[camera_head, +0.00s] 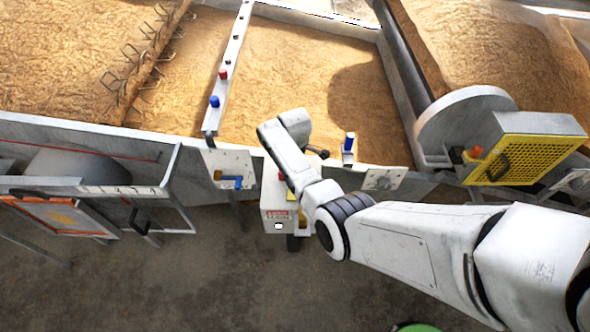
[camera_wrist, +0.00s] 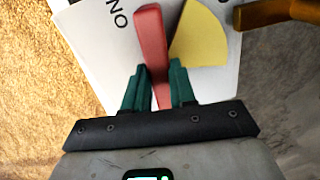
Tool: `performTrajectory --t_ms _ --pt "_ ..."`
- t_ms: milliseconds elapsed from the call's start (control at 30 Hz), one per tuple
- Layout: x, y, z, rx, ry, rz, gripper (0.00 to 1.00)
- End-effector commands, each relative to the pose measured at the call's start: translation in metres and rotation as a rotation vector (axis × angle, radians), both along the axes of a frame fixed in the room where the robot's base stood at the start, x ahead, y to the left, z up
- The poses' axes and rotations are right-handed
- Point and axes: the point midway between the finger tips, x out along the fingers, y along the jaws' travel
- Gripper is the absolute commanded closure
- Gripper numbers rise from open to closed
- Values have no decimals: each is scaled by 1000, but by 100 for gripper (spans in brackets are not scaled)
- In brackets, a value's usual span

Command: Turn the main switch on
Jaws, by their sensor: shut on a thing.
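The main switch's red handle (camera_wrist: 150,38) stands on a white plate (camera_wrist: 92,32) in the wrist view. The letters "ON", turned round, are left of the handle, and a yellow sector (camera_wrist: 203,38) is to its right. My gripper (camera_wrist: 157,74) has its two green fingers closed around the lower part of the handle. In the head view, a pale switch box (camera_head: 277,219) with a red-and-white label stands at the front of the grain bed.
Grain-filled beds (camera_head: 290,65) lie behind the box. A rail (camera_head: 228,65) with red and blue knobs runs along the bed. A yellow mesh guard (camera_head: 528,160) stands at right. The floor (camera_head: 180,285) in front is mostly clear.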

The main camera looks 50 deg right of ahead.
Motion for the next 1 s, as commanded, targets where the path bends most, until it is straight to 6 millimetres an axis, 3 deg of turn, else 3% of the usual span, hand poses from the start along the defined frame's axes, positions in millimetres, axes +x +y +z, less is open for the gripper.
performTrajectory --t_ms 300,800,833,1000 --pt "3 -1 2 0 -5 104 100" --pt "3 -1 2 -1 -5 123 100" --pt "3 -1 2 -1 -5 123 73" --pt "3 -1 1 -1 -4 121 56"
